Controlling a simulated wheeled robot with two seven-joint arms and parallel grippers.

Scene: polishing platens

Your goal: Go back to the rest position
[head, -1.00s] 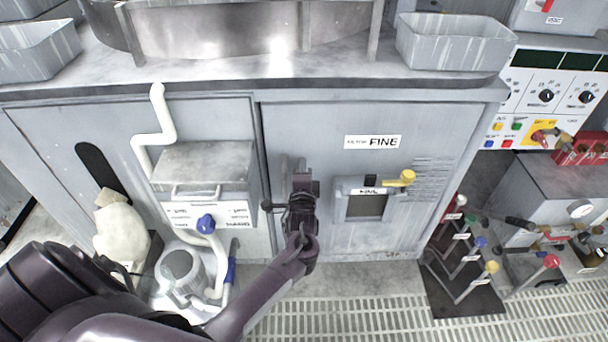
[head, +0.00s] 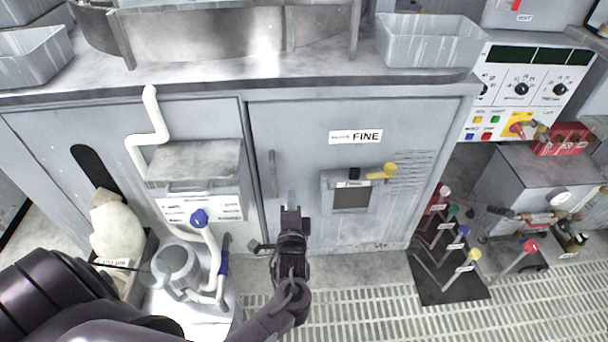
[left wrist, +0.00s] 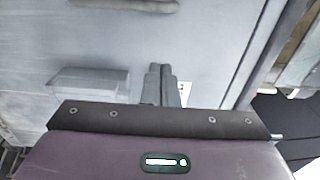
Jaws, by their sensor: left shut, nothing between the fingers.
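My left gripper (head: 291,212) is in front of the lower part of the grey cabinet door labelled FINE (head: 355,136). Its fingers are together with nothing between them. In the left wrist view the closed fingertips (left wrist: 160,72) show against the grey cabinet face. The door's vertical handle (head: 272,174) is just above and left of the gripper in the head view, apart from it. My right gripper is not in view.
A blue-knobbed box (head: 195,165) and a pump (head: 177,268) stand left. Levers with coloured knobs (head: 460,262) stand right. Floor grating (head: 380,310) lies in front.

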